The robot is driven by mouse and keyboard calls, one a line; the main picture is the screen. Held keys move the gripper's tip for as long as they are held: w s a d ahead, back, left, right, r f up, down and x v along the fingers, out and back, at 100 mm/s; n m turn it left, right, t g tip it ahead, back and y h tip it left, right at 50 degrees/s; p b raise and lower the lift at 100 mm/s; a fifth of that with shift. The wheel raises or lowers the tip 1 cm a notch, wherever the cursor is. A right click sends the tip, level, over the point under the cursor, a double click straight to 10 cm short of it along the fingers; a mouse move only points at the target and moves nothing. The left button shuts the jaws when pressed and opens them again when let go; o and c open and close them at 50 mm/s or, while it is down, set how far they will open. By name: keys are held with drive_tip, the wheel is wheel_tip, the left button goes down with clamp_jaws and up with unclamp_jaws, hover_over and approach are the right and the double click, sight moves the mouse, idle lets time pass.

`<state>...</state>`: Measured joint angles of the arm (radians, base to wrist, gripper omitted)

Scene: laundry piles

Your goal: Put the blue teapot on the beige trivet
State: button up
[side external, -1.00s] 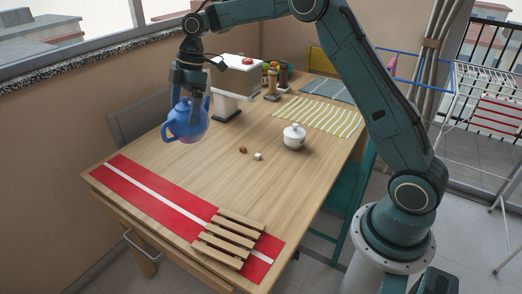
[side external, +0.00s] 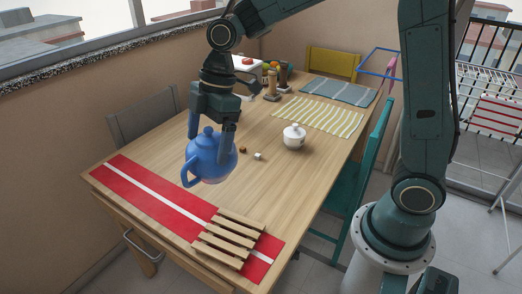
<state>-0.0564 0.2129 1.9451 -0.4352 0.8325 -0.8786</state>
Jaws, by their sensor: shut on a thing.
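The blue teapot (side external: 211,158) hangs in my gripper (side external: 211,135), upright, above the wooden table and behind the red runner. My gripper's fingers reach down on both sides of the teapot and are shut on it. The looped end of the teapot points to the lower left. The beige slatted wooden trivet (side external: 228,240) lies at the front of the table, partly over the right end of the red runner. It is empty and stands in front of the teapot, a little to its right.
The red runner (side external: 150,193) with a white stripe lies along the table's front edge. A white lidded sugar bowl (side external: 294,138) and two small cubes (side external: 257,156) sit right of the teapot. Striped mats (side external: 318,115), grinders and a white scale stand farther back. Chairs flank the table.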

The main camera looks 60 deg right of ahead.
drive_tip(key=shift+s+a+f, duration=0.1)
drive_tip(key=shift+s+a, duration=0.05)
drive_tip(key=shift+s, duration=0.5)
drive_tip(key=shift+s+a+f, duration=0.1)
drive_tip(key=shift+s, duration=0.55)
wheel_tip(320, 180, down, 16)
drive_tip(key=shift+f, duration=1.95)
drive_tip(key=shift+f, duration=0.15)
drive_tip(key=o, duration=1.4)
